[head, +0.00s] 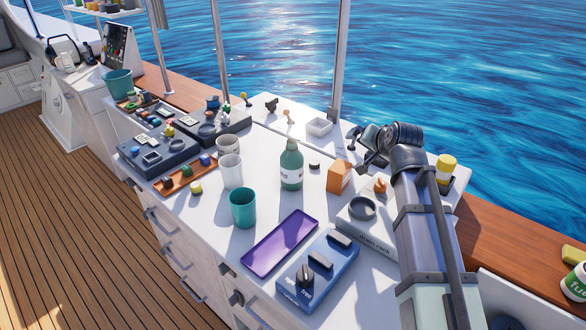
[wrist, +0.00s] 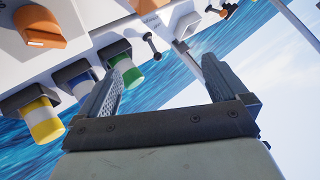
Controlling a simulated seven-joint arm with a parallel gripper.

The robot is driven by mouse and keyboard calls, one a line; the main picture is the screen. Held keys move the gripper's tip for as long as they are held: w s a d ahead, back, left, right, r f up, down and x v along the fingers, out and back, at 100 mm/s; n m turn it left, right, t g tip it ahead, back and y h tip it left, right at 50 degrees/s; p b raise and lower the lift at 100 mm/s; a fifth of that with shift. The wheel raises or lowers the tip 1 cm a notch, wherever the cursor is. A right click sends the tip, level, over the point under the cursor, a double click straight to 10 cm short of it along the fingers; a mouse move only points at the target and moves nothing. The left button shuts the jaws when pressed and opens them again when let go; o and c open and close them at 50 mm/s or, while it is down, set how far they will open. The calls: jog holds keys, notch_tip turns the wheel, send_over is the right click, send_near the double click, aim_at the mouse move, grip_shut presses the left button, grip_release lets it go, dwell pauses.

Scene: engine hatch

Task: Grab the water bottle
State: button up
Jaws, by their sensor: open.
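The bottle (head: 291,168) is dark green with a pale label and stands upright on the white counter, near the middle of the head view. I cannot make it out in the wrist view. My gripper (head: 368,152) is up and to the right of the bottle in the head view, apart from it. In the wrist view my gripper (wrist: 165,60) has its two fingers spread with nothing between them.
A purple tray (head: 280,243) and a blue panel (head: 318,270) lie in front. Bare counter surrounds the bottle's base.

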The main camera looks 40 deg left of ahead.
jog(key=s+a+r+n+y, duration=0.1)
jog(key=s+a+n+y, duration=0.1)
jog(key=s+a+n, duration=0.45)
jog(key=s+a+r+n+y, duration=0.1)
jog(key=s+a+n+y, duration=0.15)
jog(key=s, duration=0.75)
jog(key=n, duration=0.1)
send_near(295, 163)
jog(key=shift+a, duration=1)
jog(key=shift+h, duration=0.45)
jog(key=x, duration=0.8)
jog(key=shift+w, duration=0.35)
jog(key=shift+f+x, duration=0.1)
jog(key=shift+x, duration=1.25)
jog(key=shift+f+x, duration=0.15)
jog(key=shift+x, duration=1.2)
jog(key=shift+w+d, duration=0.1)
jog(key=shift+d, duration=0.05)
jog(key=c, duration=1.1)
jog(key=shift+c, duration=0.6)
jog(key=shift+r, duration=0.25)
